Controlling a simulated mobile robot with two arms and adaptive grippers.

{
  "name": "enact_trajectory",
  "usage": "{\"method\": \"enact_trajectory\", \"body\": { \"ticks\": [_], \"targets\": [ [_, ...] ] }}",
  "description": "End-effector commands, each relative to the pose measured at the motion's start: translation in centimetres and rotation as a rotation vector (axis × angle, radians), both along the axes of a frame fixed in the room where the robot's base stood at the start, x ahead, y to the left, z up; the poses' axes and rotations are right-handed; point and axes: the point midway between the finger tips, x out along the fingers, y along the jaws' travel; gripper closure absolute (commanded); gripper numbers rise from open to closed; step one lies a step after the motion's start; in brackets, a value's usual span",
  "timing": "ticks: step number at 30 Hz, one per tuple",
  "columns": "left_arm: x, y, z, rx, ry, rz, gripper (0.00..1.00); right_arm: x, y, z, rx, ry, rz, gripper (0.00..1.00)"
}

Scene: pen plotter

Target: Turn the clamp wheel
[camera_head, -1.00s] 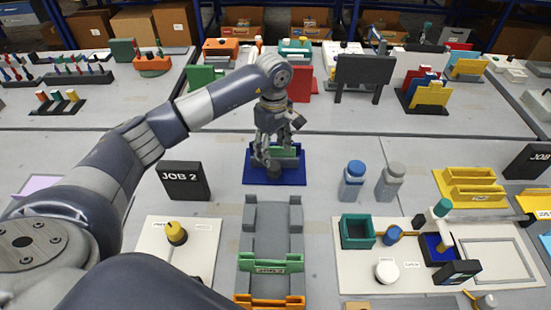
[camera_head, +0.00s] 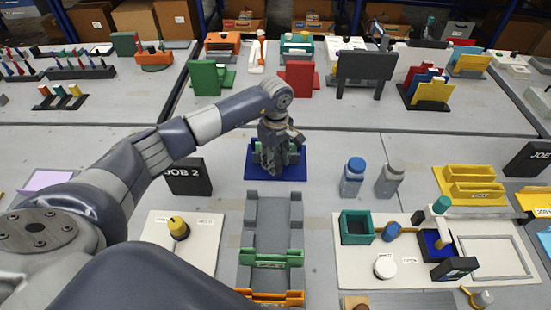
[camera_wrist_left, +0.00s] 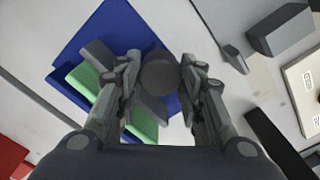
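The clamp wheel is a dark grey round knob (camera_wrist_left: 160,74) in the left wrist view, over a blue base plate (camera_wrist_left: 118,48). My left gripper (camera_wrist_left: 160,66) points down with one finger on each side of the wheel. The fingertips are apart and close to its rim; firm contact cannot be made out. Green and grey clamp parts (camera_wrist_left: 86,84) lie beside the wheel. In the head view my left gripper (camera_head: 272,168) is low over the blue base plate (camera_head: 295,175) and hides the wheel. My right gripper is out of view.
A grey fixture with a green bar (camera_head: 272,258) stands in front of the blue plate. A JOB 2 sign (camera_head: 188,176) stands to its left, partly behind my arm. Two bottles (camera_head: 353,177) stand to its right. Bare table lies between them.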

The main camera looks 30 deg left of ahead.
Motion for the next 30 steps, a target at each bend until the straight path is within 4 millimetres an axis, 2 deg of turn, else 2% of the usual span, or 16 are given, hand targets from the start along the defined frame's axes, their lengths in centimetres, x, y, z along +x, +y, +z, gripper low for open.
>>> {"method": "enact_trajectory", "body": {
  "ticks": [8,14,30],
  "targets": [
    [0.0,0.0,0.0,0.000,0.000,0.019,0.88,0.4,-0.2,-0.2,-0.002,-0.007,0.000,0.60],
    [0.0,0.0,-0.1,0.001,-0.001,0.100,0.88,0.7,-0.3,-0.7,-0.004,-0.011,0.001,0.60],
    [0.1,0.0,-0.1,0.000,-0.001,0.571,0.88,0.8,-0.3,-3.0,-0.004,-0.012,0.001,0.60]
  ]
}}
